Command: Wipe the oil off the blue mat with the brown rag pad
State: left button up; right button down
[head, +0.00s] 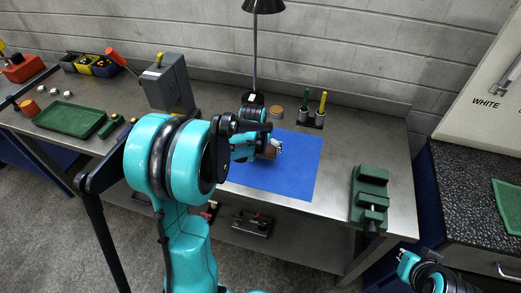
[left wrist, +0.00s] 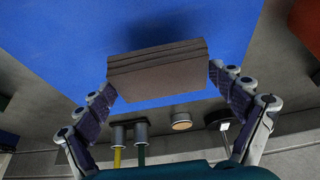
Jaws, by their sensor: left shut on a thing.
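The blue mat (head: 297,170) lies flat on the steel workbench, partly covered by my left arm. My left gripper (head: 273,150) is over the mat and shut on the brown rag pad (head: 267,153). In the left wrist view the rag pad (left wrist: 158,70) sits between the two fingers of my left gripper (left wrist: 160,88), with the blue mat (left wrist: 60,45) beyond it. I cannot tell whether the pad touches the mat. No oil shows on the visible part of the mat; the rest is hidden. My right gripper (head: 404,262) is at the lower right, away from the mat, its opening unclear.
A green vise (head: 369,193) stands right of the mat. Holders with a green and a yellow marker (head: 320,110) and a round tan item (head: 277,111) stand behind it. A grey box (head: 166,85) and green tray (head: 69,118) are at left.

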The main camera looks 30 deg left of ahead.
pick_arm(q)
jog(key=shift+a+r+p, duration=0.15)
jog(key=shift+r+p, duration=0.35)
jog(key=shift+r, duration=0.4)
jog(key=shift+r+p, duration=0.7)
jog(key=shift+r, duration=0.4)
jog(key=shift+w, duration=0.1)
